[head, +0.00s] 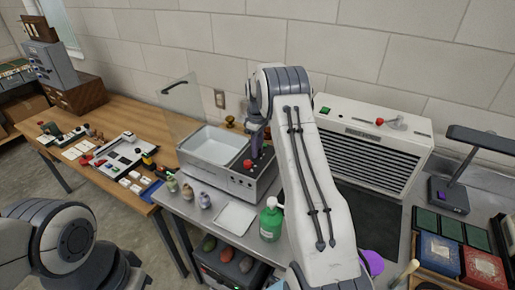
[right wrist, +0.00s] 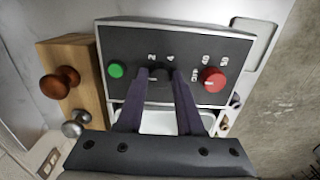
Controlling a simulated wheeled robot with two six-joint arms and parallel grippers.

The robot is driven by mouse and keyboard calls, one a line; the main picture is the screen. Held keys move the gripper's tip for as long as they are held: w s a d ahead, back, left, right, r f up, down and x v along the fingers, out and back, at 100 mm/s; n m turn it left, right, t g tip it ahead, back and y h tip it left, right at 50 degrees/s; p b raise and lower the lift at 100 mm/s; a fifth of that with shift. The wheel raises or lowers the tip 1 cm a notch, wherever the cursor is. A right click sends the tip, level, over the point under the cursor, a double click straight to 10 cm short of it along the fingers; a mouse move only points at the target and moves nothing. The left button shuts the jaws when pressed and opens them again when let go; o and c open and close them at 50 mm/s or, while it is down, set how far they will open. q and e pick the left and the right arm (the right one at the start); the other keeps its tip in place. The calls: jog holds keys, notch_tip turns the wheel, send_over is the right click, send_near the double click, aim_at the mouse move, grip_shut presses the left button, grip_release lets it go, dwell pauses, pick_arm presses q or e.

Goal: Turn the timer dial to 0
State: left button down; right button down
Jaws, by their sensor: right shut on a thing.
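A grey machine with an open white basin (head: 212,145) stands on the bench in the head view. The red dial also shows in the head view (head: 247,163). My left gripper is out of view.
A clear lid (head: 178,105) stands raised behind the basin. A wooden block (right wrist: 65,90) with knobs is beside the panel. Small bottles (head: 188,191), a white tray (head: 235,217) and a green pump bottle (head: 271,222) stand in front. A vented cabinet (head: 375,145) is at right.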

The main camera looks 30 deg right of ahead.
jog(key=shift+w+r, duration=0.1)
jog(key=shift+w, duration=0.05)
jog(key=c, duration=0.5)
grip_release()
jog(key=shift+c, duration=0.2)
jog(key=shift+r, duration=0.35)
notch_tip(320, 180, up, 10)
jog(key=b, duration=0.2)
jog(key=shift+f+b, duration=0.15)
jog(key=shift+b, duration=0.15)
jog(key=shift+a, duration=0.1)
